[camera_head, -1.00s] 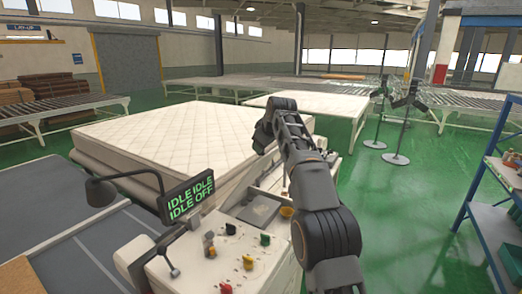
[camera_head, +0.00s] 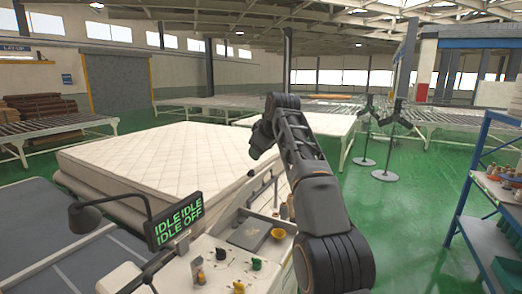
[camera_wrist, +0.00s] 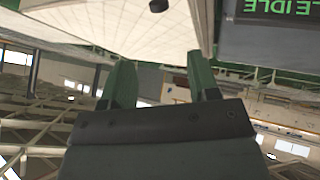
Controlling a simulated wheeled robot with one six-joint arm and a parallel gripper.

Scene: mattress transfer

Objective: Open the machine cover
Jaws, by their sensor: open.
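The white machine (camera_head: 215,255) stands at the bottom centre of the head view, with a green-lettered screen reading IDLE and OFF (camera_head: 178,222), coloured knobs and a recessed grey tray (camera_head: 247,234). A raised light panel (camera_head: 262,183) runs along its back edge; I cannot tell whether this is the cover. My gripper (camera_head: 258,148) is above the machine's back edge, near the mattress. In the wrist view, my gripper (camera_wrist: 160,75) has its two dark green fingers apart with nothing between them. A cream surface (camera_wrist: 120,18) with a dark round piece (camera_wrist: 158,5) lies beyond the fingertips. The screen also shows there (camera_wrist: 275,10).
A large cream mattress (camera_head: 165,158) lies behind the machine. A black lamp (camera_head: 88,214) stands at left. A yellow bowl (camera_head: 278,233) sits by the tray. Two dark stands (camera_head: 384,175) and a blue shelf (camera_head: 490,245) are at right, with clear green floor (camera_head: 415,225) between.

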